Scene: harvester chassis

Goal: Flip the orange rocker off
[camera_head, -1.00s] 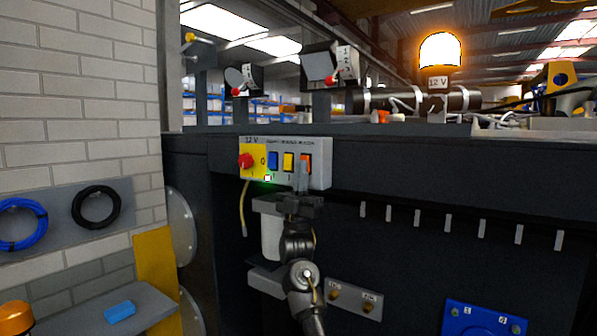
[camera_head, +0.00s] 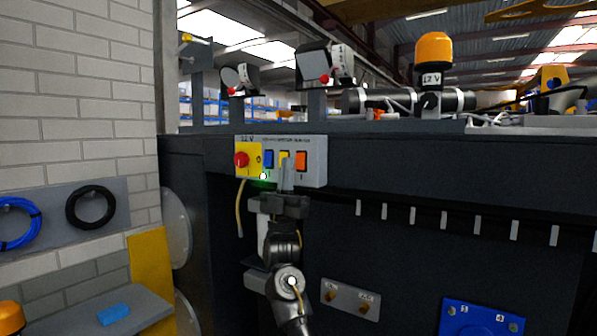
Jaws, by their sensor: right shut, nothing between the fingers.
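The orange rocker (camera_head: 302,161) is the rightmost switch on the grey switch box (camera_head: 318,170) on the dark chassis. A yellow rocker (camera_head: 285,156) and a blue rocker (camera_head: 269,159) sit to its left. My right gripper (camera_head: 287,165) is shut and empty. Its fingertips point up in front of the yellow rocker and hide its lower part, just left of the orange rocker. I cannot tell whether they touch the box. The orange beacon (camera_head: 434,50) marked 12 V stands on top of the chassis and is unlit. My left gripper is out of view.
A red knob (camera_head: 241,160) on a yellow plate is at the box's left end, with a small green light below. A yellowish cable (camera_head: 240,208) hangs under it. A row of grey tabs (camera_head: 412,215) lies to the right.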

